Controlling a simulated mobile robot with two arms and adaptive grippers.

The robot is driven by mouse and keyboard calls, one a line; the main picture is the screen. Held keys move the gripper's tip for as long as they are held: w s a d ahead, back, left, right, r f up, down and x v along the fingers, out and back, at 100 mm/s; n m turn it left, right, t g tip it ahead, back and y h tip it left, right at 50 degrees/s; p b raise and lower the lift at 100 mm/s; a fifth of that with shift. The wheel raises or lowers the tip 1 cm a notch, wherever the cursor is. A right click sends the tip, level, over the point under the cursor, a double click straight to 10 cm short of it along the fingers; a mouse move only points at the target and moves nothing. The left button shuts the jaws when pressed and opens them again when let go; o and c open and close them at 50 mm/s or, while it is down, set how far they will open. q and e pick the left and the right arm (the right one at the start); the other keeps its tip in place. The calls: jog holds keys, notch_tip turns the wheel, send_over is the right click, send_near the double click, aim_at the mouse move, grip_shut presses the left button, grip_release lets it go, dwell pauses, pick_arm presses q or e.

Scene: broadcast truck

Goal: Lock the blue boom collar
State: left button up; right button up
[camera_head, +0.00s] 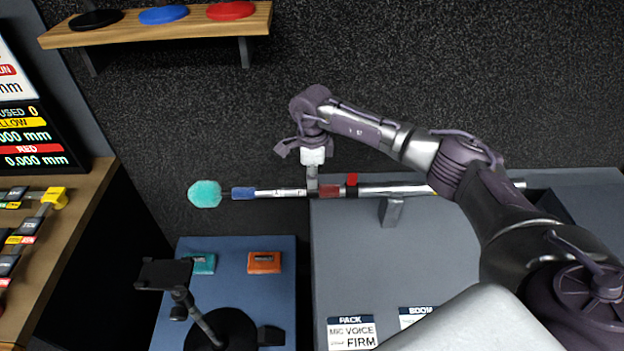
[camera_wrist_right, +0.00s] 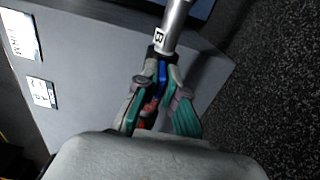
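The boom pole (camera_head: 280,193) lies level, with a teal fuzzy mic head (camera_head: 205,194) and a blue sleeve (camera_head: 243,193) at its left end and a red collar (camera_head: 330,191) further right. My right gripper (camera_head: 312,182) points down at the pole just left of the red collar. In the right wrist view, a blue part of the collar (camera_wrist_right: 162,74) shows between my right gripper's two fingertips (camera_wrist_right: 160,84), beside a black band and a "B" label. The fingers sit close around it; whether they press on it is unclear. My left gripper is not in view.
A grey bench (camera_head: 350,260) carries the pole on a stand (camera_head: 392,210). A blue table (camera_head: 270,310) holds a teal box (camera_head: 202,264), an orange box (camera_head: 264,262) and a black stand (camera_head: 205,325). A wooden shelf (camera_head: 190,28) with discs is at upper left.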

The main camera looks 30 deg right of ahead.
jog(key=o, duration=0.4)
notch_tip(320, 180, up, 12)
jog(key=shift+w, duration=0.1)
dwell(0.4)
jog(key=shift+f, duration=0.1)
dwell(0.3)
